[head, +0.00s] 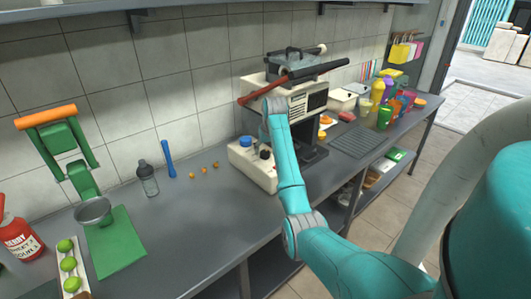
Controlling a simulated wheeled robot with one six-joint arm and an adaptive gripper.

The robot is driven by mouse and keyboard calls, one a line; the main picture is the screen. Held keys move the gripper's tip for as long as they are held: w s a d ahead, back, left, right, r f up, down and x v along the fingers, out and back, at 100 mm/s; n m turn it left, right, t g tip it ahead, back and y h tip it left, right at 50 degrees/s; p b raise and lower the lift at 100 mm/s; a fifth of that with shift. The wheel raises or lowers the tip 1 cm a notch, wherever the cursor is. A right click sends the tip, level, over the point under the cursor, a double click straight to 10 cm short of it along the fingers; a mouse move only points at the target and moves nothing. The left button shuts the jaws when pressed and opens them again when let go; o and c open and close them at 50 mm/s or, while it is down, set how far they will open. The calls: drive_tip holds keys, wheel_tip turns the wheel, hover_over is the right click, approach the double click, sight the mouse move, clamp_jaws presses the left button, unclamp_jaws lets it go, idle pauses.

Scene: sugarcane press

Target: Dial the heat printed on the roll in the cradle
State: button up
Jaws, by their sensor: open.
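A machine (258,86) stands at the back of the counter, with a long red lever (262,92) that ends in a black grip. A grey frame (288,66) on its top appears to be the cradle. A pale round end (321,48) shows there, perhaps of a roll; no print on it is readable. A white box (248,170) with a blue knob (246,141) and a dark knob (265,153) sits at the machine's left front. Its markings are too small to read. My teal forearm crosses in front of box and machine. My gripper cannot be made out behind it.
To the left are a green press (64,148) with an orange handle, a metal bowl (93,211), a green mat (116,241), limes, a red bottle (18,238) and a grey bottle (147,178). Containers and a dark ribbed tray (357,141) stand to the right. The middle front counter is clear.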

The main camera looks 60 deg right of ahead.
drive_tip(key=shift+x, duration=1.3)
drive_tip(key=shift+c, duration=0.3)
drive_tip(key=c, duration=1.1)
drive_tip(key=shift+w+a+m+g+h, duration=0.15)
drive_tip(key=shift+m+g, duration=0.25)
drive_tip(key=shift+m, duration=0.75)
drive_tip(key=shift+s+d+m+g+h, duration=0.1)
drive_tip(key=shift+m+g+h, duration=0.25)
drive_tip(key=shift+m, duration=0.8)
drive_tip(key=o, duration=1.2)
drive_tip(key=shift+c, duration=0.2)
